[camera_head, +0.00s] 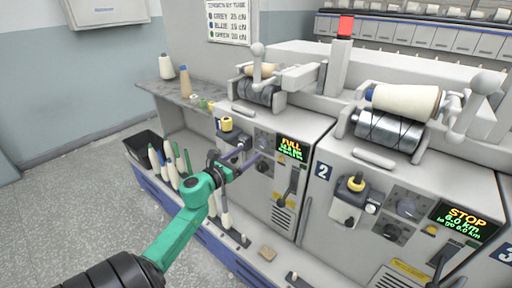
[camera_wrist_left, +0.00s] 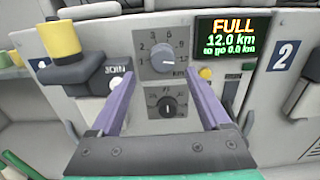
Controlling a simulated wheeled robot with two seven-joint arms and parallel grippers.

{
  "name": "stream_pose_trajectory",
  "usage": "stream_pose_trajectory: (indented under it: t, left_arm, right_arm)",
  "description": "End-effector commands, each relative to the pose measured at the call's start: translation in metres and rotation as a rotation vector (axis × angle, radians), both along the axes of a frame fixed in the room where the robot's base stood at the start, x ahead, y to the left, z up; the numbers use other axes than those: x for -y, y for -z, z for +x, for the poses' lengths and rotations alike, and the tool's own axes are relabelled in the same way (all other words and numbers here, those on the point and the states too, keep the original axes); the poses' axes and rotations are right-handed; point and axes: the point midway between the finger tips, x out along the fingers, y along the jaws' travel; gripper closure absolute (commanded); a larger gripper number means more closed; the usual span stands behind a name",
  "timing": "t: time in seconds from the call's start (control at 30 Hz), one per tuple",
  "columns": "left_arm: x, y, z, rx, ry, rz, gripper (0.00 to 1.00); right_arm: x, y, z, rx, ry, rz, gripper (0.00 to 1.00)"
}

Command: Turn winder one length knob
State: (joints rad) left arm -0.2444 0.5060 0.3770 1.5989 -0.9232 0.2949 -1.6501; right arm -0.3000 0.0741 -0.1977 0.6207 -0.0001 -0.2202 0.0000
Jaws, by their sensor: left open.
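The length knob (camera_wrist_left: 163,57) of winder one is a grey round dial, with km marks around it, on the grey front panel (camera_head: 258,180). A smaller dark knob (camera_wrist_left: 167,106) sits below it. The winder one display (camera_wrist_left: 233,41) reads FULL, 12.0 km; it also shows in the head view (camera_head: 290,148). My left gripper (camera_head: 250,153) is open in front of this panel. In the left wrist view its two purple fingers (camera_wrist_left: 162,68) stand left and right of the length knob, apart from each other and empty. Whether they touch the panel is unclear. My right gripper is not in view.
A yellow-topped part (camera_wrist_left: 62,50) with a JOIN button stands out left of the knobs. Winder two, with its STOP display (camera_head: 464,220), is to the right. A black bin (camera_head: 143,147) and several bobbins are at the left. A lever (camera_head: 290,183) is below the display.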

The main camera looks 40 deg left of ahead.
Motion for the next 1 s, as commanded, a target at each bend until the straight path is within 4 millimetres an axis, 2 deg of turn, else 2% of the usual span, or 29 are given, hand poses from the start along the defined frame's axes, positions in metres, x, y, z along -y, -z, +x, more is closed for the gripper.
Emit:
stream_pose_trajectory:
  t: [0.1,0.2,0.33,0.57,0.6,0.77,0.8,1.0]
  left_arm:
    - [-0.002,-0.003,0.03,0.004,-0.002,-0.001,0.2]
    - [-0.002,-0.001,0.046,0.003,-0.003,-0.004,0.2]
    - [-0.002,0.0,0.056,0.001,-0.002,-0.002,0.2]
    - [-0.002,0.001,0.056,0.0,-0.002,-0.003,0.2]
    - [-0.002,0.001,0.056,0.0,-0.002,-0.003,0.35]
    - [-0.001,0.001,0.056,0.0,-0.001,-0.003,0.96]
    - [-0.001,0.001,0.056,0.0,-0.001,-0.003,1.0]
    - [-0.001,0.001,0.056,-0.001,-0.001,-0.014,1.0]
  right_arm:
    - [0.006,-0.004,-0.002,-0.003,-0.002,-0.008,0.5]
    - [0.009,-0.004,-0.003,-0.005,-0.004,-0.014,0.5]
    - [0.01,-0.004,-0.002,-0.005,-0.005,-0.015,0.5]
    - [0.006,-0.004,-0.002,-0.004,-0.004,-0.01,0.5]
    - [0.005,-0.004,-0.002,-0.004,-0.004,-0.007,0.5]
    - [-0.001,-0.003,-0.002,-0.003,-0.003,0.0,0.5]
    - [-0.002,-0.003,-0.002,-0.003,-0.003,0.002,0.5]
    - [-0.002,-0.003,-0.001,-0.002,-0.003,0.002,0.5]
